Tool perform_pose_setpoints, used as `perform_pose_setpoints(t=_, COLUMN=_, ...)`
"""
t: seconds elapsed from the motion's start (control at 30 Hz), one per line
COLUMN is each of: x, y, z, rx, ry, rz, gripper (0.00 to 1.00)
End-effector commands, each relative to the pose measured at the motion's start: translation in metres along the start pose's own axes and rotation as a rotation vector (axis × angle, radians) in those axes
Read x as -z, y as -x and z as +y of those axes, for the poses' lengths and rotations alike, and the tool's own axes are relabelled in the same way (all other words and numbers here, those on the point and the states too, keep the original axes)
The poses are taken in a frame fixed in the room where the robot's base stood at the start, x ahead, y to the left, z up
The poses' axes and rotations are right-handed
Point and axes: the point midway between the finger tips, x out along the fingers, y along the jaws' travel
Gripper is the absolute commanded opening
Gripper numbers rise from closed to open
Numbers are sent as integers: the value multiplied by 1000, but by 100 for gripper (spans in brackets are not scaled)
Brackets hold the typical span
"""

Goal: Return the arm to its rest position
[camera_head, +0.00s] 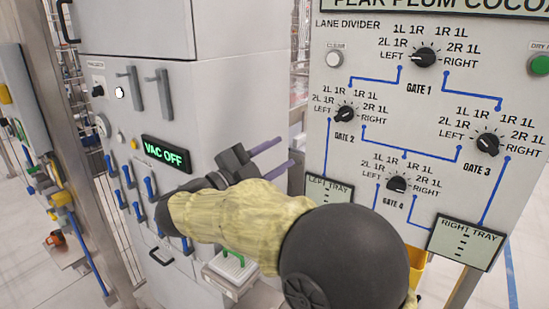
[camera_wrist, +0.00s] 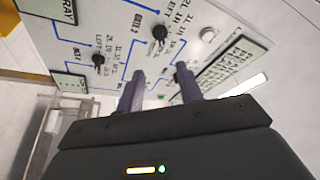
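My gripper (camera_head: 271,157) is in the middle of the head view, at the end of my arm with its yellowish sleeve. Its two purple fingers point right, toward the lane divider panel, and stand apart with nothing between them. In the wrist view my gripper (camera_wrist: 160,90) shows two separate fingers with an empty gap. The lane divider panel (camera_head: 425,110) lies beyond the fingertips, and the panel (camera_wrist: 115,25) fills the upper part of the wrist view. I cannot tell how far the fingertips are from it.
A grey cabinet (camera_head: 205,95) with a "VAC OFF" display (camera_head: 166,154), black handles and several blue levers stands to the left. A small tray with a green handle (camera_head: 232,262) is below my arm. A clear bin (camera_wrist: 65,125) shows at left in the wrist view.

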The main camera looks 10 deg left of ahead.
Motion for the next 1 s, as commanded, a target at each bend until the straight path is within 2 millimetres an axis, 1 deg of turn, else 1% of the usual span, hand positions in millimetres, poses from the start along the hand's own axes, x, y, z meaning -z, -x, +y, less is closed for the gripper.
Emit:
perform_pose_setpoints(t=0.27, x=0, y=2, z=0, rx=0, ry=0, rz=0, gripper=36)
perform_pose_setpoints(t=0.37, x=-1, y=-1, z=0, rx=6, ry=2, rz=-5, gripper=36)
perform_pose_setpoints(t=0.47, x=-5, y=-13, z=0, rx=37, ry=10, rz=-32, gripper=36)
perform_pose_setpoints(t=0.57, x=-14, y=-36, z=0, rx=97, ry=31, rz=-90, gripper=36)
perform_pose_setpoints(t=0.67, x=-26, y=-61, z=4, rx=178, ry=74, rz=-183, gripper=36)
perform_pose_setpoints(t=0.73, x=-35, y=-77, z=10, rx=232, ry=119, rz=-257, gripper=36)
perform_pose_setpoints(t=0.87, x=-51, y=-98, z=30, rx=311, ry=220, rz=-408, gripper=36)
perform_pose_setpoints(t=0.97, x=-61, y=-109, z=56, rx=348, ry=312, rz=-532, gripper=36)
perform_pose_setpoints(t=1.0, x=-64, y=-112, z=68, rx=357, ry=352, rz=-584, gripper=36)
